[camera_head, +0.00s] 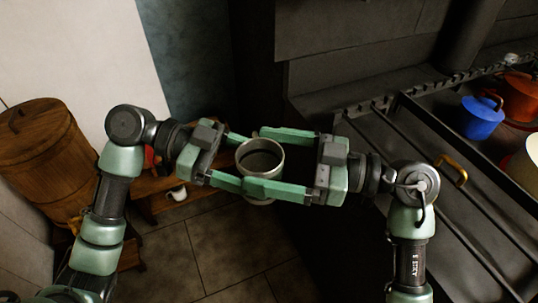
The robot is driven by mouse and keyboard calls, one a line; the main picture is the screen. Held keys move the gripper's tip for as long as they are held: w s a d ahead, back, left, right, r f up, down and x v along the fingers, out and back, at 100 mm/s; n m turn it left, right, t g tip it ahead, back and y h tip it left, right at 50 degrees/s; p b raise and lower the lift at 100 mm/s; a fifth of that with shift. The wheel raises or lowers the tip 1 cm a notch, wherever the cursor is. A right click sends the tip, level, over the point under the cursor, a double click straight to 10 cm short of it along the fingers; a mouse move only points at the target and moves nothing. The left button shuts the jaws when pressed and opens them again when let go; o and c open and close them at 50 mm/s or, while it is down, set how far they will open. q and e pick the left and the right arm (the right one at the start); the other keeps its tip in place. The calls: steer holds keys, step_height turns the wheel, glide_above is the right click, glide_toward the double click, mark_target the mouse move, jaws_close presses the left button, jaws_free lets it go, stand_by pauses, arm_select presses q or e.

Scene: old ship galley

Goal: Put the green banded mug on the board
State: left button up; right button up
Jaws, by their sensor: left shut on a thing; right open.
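A grey metallic mug (262,160), seen from above with its round rim upward, is held in mid-air at the middle of the head view. Its sides are mostly covered by gripper fingers, so I cannot make out a green band. My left gripper (244,162) is shut on this mug from the left. My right gripper (254,158) reaches in from the right, open, with its fingers on either side of the mug. Whether they touch it I cannot tell. I cannot make out a board in this view.
A dark stove (430,190) with rails fills the right side, bearing a blue pot (481,120), an orange pot (518,98) and a cream pot at the edge. A wooden barrel (40,150) stands left. A small white cup (177,193) sits low by a wooden bench. Tiled floor is below.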

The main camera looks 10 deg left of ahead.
steer(key=c, duration=1.6)
arm_select(q)
steer(key=o, duration=1.5)
steer(key=shift+o, duration=0.2)
steer(key=shift+w, duration=0.1)
arm_select(e)
steer(key=shift+s, duration=0.1)
